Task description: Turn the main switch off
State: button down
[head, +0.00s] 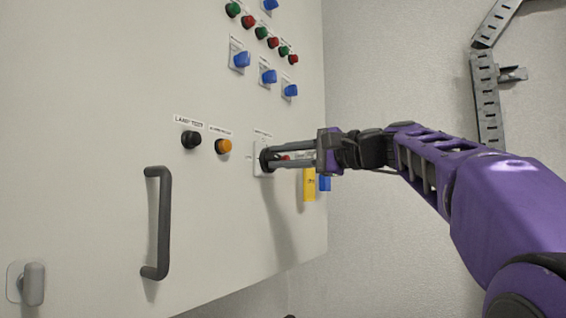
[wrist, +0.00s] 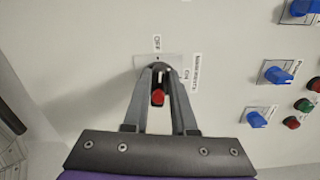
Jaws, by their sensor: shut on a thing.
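A black lamp test button (head: 191,140) and an orange button (head: 223,147) sit left of the switch. Blue knobs (head: 268,76) and red and green buttons are above. A yellow tag (head: 309,185) hangs close below my gripper. A dark door handle (head: 164,222) stands out at lower left.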

jog(key=shift+f+n, duration=0.1)
jog(key=shift+n, duration=0.5)
jog(key=shift+n+b, duration=0.3)
jog(key=shift+b, duration=0.05)
jog(key=c, duration=0.7)
grip_release()
jog(key=v, duration=1.7)
jog(key=shift+s+d, duration=0.15)
jog(key=shift+d, duration=0.1)
